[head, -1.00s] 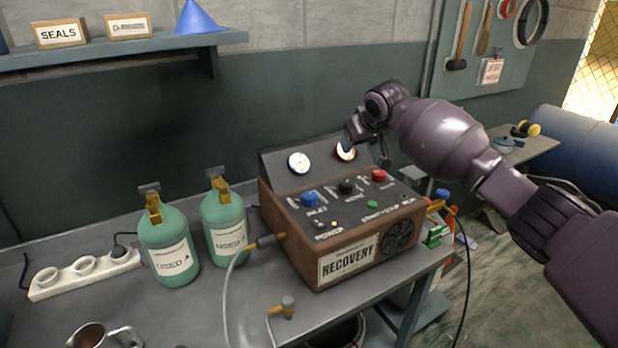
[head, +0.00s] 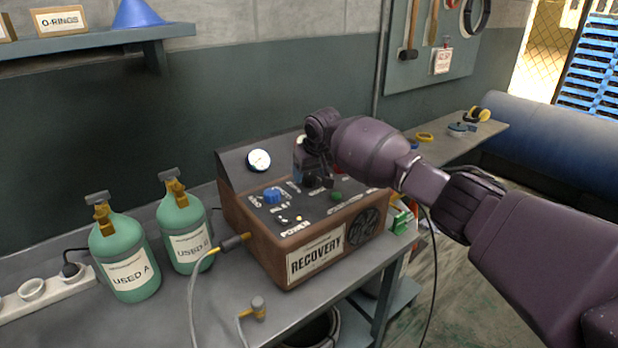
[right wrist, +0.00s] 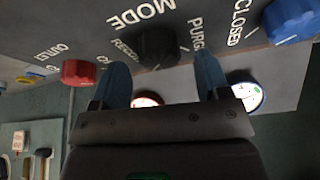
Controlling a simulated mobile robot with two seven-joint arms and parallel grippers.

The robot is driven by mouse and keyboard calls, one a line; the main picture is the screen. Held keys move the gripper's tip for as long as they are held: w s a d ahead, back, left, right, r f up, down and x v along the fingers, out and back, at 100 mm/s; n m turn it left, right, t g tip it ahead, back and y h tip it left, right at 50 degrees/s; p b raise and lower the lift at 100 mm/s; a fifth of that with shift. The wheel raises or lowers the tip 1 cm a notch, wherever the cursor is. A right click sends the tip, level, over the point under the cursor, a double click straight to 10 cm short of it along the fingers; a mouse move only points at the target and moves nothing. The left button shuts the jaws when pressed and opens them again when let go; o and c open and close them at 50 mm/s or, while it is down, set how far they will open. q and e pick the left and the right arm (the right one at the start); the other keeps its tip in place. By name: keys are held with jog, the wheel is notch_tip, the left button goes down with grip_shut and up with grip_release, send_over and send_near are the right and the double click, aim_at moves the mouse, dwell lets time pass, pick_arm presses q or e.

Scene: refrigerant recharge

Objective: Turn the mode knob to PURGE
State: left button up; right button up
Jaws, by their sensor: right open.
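The recovery machine (head: 318,258) stands on the bench, with its control panel on top. The black mode knob (right wrist: 157,45) shows in the right wrist view below the word MODE, with RECOVER at its left and PURGE at its right; its exact setting is unclear. My right gripper (right wrist: 162,72) is open, with one blue finger on each side of the knob in that view; whether they touch it I cannot tell. In the head view the right gripper (head: 313,178) is over the panel and largely hides the knob. My left gripper is not in view.
A red outlet knob (right wrist: 79,72) shows in the wrist view. Two green cylinders (head: 130,262) and a hose (head: 192,300) are left of the machine.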

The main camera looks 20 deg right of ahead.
jog(key=shift+x, duration=0.85)
jog(key=c, duration=0.9)
